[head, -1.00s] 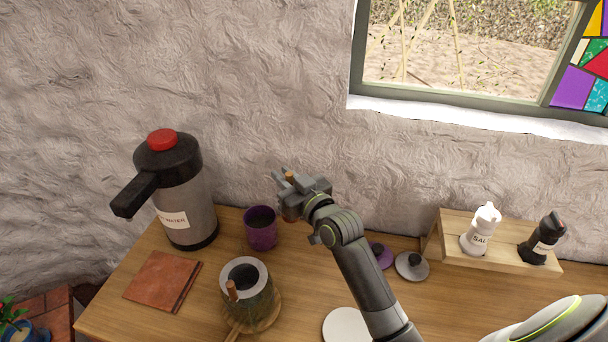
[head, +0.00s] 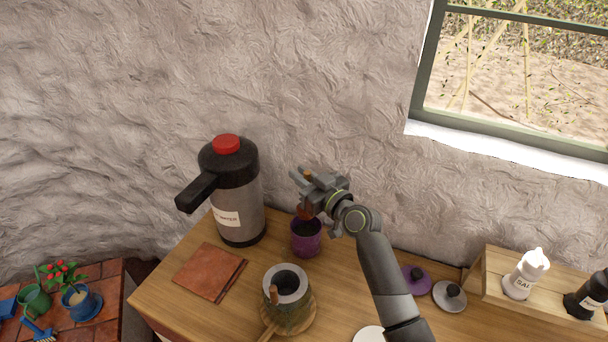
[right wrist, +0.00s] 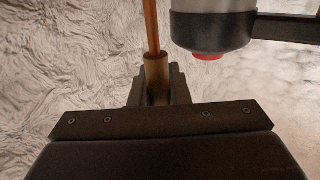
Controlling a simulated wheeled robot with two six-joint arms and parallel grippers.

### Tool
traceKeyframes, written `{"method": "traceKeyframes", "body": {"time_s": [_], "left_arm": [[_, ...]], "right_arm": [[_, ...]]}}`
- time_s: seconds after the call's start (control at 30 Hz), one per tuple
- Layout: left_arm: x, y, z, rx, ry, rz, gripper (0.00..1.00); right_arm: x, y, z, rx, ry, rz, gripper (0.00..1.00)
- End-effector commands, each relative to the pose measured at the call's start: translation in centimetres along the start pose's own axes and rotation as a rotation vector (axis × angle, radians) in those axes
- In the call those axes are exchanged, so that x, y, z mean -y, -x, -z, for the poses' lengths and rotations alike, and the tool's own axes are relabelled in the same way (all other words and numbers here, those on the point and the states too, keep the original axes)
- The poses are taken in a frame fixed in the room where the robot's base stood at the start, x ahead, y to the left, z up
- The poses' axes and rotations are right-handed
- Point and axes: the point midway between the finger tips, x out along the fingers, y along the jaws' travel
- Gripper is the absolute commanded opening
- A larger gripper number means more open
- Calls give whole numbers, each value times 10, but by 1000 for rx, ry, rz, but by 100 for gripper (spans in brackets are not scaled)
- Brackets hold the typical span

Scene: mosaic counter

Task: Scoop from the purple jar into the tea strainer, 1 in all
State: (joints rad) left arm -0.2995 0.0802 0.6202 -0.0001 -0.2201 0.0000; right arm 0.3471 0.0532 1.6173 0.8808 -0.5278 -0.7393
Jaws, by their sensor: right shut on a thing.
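The purple jar (head: 307,243) stands open on the wooden counter, right of the flask, with dark contents inside. My right gripper (head: 311,184) is above the jar. It is shut on a brown scoop (head: 304,211), whose lower part hangs at the jar's mouth; I cannot tell whether it dips inside. In the right wrist view the scoop's thin copper-brown handle (right wrist: 151,28) rises from between the fingers. A dark green pot with a grey ring-shaped top (head: 287,279) and a wooden handle stands in front; the ring may be the tea strainer. My left gripper is out of view.
A grey water flask (head: 238,205) with a red button stands left of the jar; it also shows in the right wrist view (right wrist: 212,28). A brown leather book (head: 208,272), purple lid (head: 416,283), grey lid (head: 449,297) and shaker shelf (head: 494,290) share the counter.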

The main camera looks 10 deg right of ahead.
Motion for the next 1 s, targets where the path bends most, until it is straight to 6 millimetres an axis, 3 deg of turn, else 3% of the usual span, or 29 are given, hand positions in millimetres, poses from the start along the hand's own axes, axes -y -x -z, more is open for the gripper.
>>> {"method": "traceKeyframes", "body": {"time_s": [0.3,1.0], "left_arm": [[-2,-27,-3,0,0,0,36],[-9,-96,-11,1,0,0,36]], "right_arm": [[0,0,-35,0,-2,-1,0],[0,0,-98,-1,0,0,0]]}}
